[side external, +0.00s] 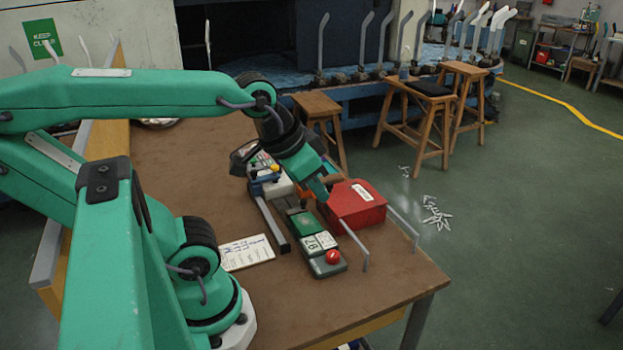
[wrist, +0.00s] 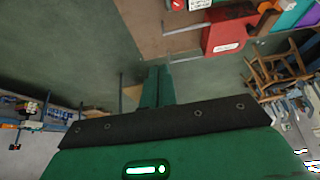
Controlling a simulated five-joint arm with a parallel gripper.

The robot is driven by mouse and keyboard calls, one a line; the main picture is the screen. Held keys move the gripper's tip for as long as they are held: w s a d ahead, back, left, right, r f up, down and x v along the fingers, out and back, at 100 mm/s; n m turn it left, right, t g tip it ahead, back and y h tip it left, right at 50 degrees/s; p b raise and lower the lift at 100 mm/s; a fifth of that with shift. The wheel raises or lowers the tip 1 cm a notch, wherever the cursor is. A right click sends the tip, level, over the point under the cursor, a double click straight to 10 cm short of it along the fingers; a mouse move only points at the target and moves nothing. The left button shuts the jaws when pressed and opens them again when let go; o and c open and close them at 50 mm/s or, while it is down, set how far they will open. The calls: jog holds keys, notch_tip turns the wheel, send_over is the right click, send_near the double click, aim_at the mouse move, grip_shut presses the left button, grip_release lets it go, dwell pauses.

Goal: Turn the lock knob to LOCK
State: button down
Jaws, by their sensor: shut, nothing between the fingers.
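My gripper (side external: 319,188) is shut and empty, pointing down beside the red box (side external: 362,208) in the side view. In the wrist view the closed green fingers (wrist: 157,86) stand to the left of the red box (wrist: 226,38), apart from it in the picture. The red box carries a small white label. A green control box (side external: 328,268) with white number plates (side external: 319,242) and a red button (side external: 333,257) is left of the red box.
Thin grey rails (side external: 352,245) flank the red box near the edge of the brown table (side external: 195,180). A grey bar (side external: 272,226) and a paper card (side external: 246,253) lie left of the control box. Wooden stools (side external: 420,118) stand beyond the table.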

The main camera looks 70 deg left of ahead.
jog(key=c, duration=2.1)
grip_release()
jog(key=o, duration=1)
jog(key=shift+w+a+f+n, duration=0.1)
jog(key=shift+w+f+n, duration=0.05)
jog(key=shift+n, duration=0.15)
jog(key=shift+w+a+f+n+g, duration=1.05)
jog(key=shift+f+n, duration=1.35)
jog(key=shift+n, duration=1.25)
jog(key=shift+w+a+f+n+g, duration=1)
jog(key=shift+f+n, duration=1.35)
jog(key=shift+n, duration=1.35)
jog(key=shift+w+a+f+n+g, duration=0.75)
jog(key=shift+w+f+n, duration=0.55)
jog(key=shift+f+n, duration=1.75)
jog(key=shift+r+n, duration=0.6)
jog(key=shift+r, duration=0.05)
jog(key=shift+f, duration=0.15)
